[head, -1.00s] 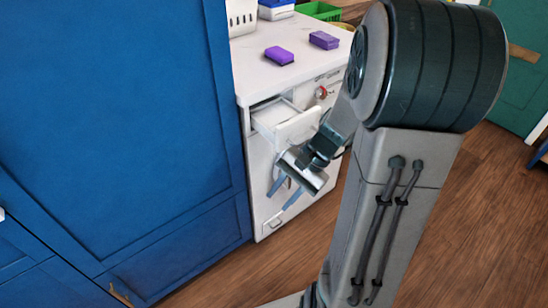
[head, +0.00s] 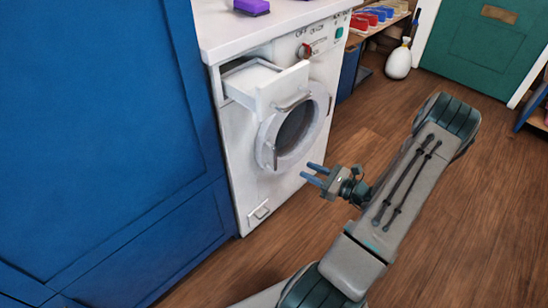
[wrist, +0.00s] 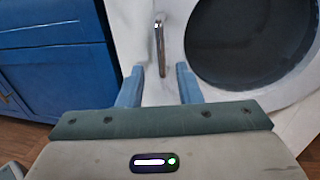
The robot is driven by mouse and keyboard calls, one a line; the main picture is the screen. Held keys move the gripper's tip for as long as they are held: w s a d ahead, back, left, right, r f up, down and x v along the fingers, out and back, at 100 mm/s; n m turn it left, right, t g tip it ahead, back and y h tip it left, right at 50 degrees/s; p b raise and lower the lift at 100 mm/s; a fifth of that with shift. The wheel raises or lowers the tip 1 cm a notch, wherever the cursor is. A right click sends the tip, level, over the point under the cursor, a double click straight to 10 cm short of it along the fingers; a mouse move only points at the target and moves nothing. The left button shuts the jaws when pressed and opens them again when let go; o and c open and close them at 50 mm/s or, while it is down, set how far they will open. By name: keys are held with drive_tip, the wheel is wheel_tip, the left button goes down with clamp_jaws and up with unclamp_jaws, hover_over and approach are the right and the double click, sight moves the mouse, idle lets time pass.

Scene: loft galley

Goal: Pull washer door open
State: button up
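The white washer (head: 240,165) stands beside the blue cabinet. Its round door (head: 297,127), with a pale ring and dark glass, looks closed. A small metal door handle (head: 275,157) sits on the left side of the ring. My gripper (head: 308,172) is open and empty in front of the door, to the right of the handle in the head view. In the wrist view, the upright handle (wrist: 160,48) lies ahead between the two blue fingers of my gripper (wrist: 159,72), apart from them. The dark glass shows at right there.
The washer's detergent drawer (head: 283,88) is pulled out above the door's left part. A tall blue cabinet (head: 95,110) stands close at left. A purple sponge (head: 252,6) lies on the washer top. Wooden floor is clear at right, before a white bottle (head: 398,62).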

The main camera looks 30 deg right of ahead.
drive_tip(key=b, duration=0.3)
hover_over(275, 167)
drive_tip(key=shift+w+d, duration=0.15)
drive_tip(key=shift+w, duration=0.2)
clamp_jaws()
